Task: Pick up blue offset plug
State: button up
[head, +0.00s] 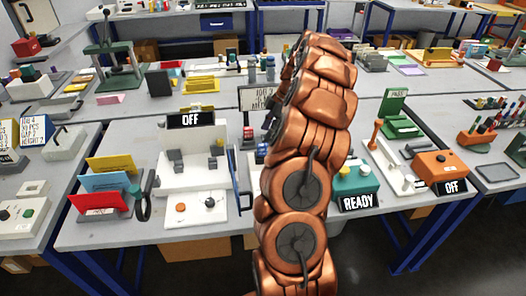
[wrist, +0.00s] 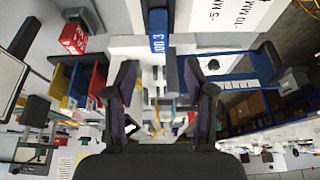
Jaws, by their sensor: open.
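In the wrist view, a blue block with white lettering (wrist: 158,43) and a grey upper part lies ahead of my gripper (wrist: 160,70), between the lines of its fingers. It looks like the blue offset plug. The two dark fingers are apart, with nothing gripped between them. In the head view, my copper arm covers much of this spot. A small blue piece (head: 262,149) shows at the arm's left edge, and my gripper (head: 271,118) is mostly hidden behind the arm.
A red block with a label (head: 248,138) stands near the blue piece; it also shows in the wrist view (wrist: 74,38). A white plotter marked OFF (head: 192,205) is left of my arm. A teal READY box (head: 357,181) is on the right.

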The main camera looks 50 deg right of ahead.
aim_at(264, 145)
jog(key=shift+p+x, duration=0.45)
jog(key=shift+x, duration=0.9)
jog(key=shift+f+p, duration=0.75)
jog(key=shift+f, duration=0.1)
jog(key=shift+d+p+x, duration=0.2)
jog(key=shift+p+x, duration=0.5)
jog(key=shift+x, duration=1.1)
jog(key=shift+s+f, duration=0.1)
jog(key=shift+s, duration=0.1)
grip_shut()
